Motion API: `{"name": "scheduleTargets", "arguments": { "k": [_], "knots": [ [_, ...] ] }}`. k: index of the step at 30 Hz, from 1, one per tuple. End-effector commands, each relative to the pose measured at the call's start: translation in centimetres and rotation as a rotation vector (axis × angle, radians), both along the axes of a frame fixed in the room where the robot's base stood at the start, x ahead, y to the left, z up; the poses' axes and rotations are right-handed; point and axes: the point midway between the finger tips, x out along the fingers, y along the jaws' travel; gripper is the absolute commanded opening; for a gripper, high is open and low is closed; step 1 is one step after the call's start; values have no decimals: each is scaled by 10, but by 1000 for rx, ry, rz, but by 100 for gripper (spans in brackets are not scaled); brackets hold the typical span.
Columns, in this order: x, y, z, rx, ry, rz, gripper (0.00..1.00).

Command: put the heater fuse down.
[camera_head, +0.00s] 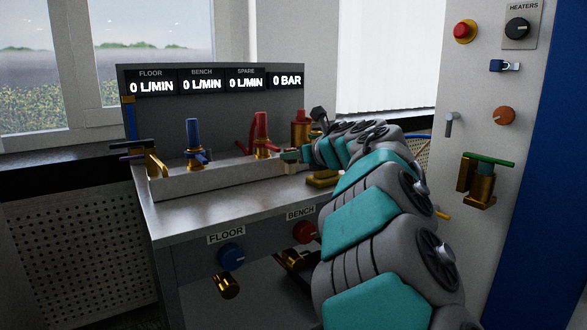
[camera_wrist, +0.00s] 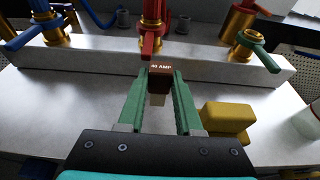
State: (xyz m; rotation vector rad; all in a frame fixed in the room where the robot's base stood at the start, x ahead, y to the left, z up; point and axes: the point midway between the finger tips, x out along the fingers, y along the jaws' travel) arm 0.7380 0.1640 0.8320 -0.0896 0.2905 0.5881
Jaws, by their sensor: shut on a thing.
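The heater fuse (camera_wrist: 159,84), a small brown block marked "40 AMP" with a pale lower part, sits between the green fingers of my gripper (camera_wrist: 160,100) in the wrist view. The fingers are shut on its sides. It is over the pale bench top (camera_wrist: 80,95), in front of the raised valve ledge (camera_wrist: 100,60). I cannot tell whether it touches the bench. In the head view my gripper (camera_head: 292,156) reaches over the right part of the bench (camera_head: 200,206), and the fuse is too small to make out.
A yellow block (camera_wrist: 228,121) lies close to the right finger. A red valve (camera_wrist: 151,30) stands on the ledge just beyond the fuse, with a blue valve (camera_wrist: 47,25) to its left and a green-handled valve (camera_wrist: 250,42) to its right. The bench left of the gripper is clear.

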Motion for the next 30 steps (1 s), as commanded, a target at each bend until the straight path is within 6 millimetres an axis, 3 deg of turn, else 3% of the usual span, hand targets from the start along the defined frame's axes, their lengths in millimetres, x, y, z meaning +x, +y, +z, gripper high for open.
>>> {"name": "scheduleTargets", "arguments": {
  "k": [10, 22, 23, 30],
  "knots": [
    [2, 2, -35, 3, 2, 3, 0],
    [2, 1, -40, 0, 0, 1, 0],
    [2, 1, -39, 0, 0, 2, 37],
    [2, 1, -38, 0, 0, 2, 64]
  ]
}}
